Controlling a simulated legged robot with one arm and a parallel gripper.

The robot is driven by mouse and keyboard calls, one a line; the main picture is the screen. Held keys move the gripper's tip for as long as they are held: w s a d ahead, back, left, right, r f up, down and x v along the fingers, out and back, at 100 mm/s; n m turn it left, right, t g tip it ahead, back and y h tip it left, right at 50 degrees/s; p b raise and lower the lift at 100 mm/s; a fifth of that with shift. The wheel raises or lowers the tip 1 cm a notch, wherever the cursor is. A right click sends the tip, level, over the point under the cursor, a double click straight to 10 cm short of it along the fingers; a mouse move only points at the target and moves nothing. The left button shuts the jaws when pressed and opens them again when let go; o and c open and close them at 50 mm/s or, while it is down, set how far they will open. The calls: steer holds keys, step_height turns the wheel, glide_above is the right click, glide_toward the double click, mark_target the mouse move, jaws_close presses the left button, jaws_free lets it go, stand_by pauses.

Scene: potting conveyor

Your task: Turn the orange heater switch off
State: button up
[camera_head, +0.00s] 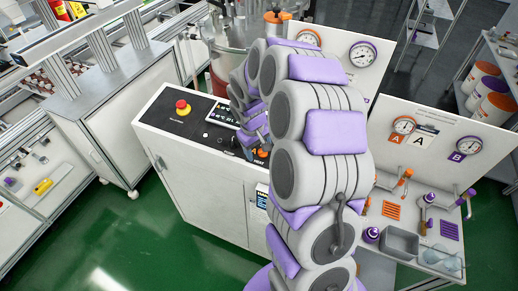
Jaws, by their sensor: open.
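The orange heater switch (262,153) shows as a small orange patch on the black control panel (170,124), just above a "HEAT" label. My own arm covers the area to its right, so its on or off position cannot be read. My gripper (250,142) is small in view, pointing down at the panel beside the orange switch on its left. It is open, with nothing seen between its fingers. Whether it touches the switch cannot be told.
A red emergency button (183,106) on a yellow base and a small display (226,114) sit on the same panel. A metal vessel (222,60) stands behind it. Gauges, tools and a grey bin (399,243) are on a bench at right. Green floor is clear at left.

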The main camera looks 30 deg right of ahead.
steer(key=shift+f, duration=0.3)
steer(key=shift+d+f, duration=0.1)
steer(key=shift+d, duration=0.15)
steer(key=shift+d+f, duration=0.1)
steer(key=shift+d, duration=1)
steer(key=shift+c, duration=1)
steer(key=shift+a, duration=0.85)
steer(key=c, duration=0.5)
steer(key=shift+d, duration=0.25)
steer(key=c, duration=0.3)
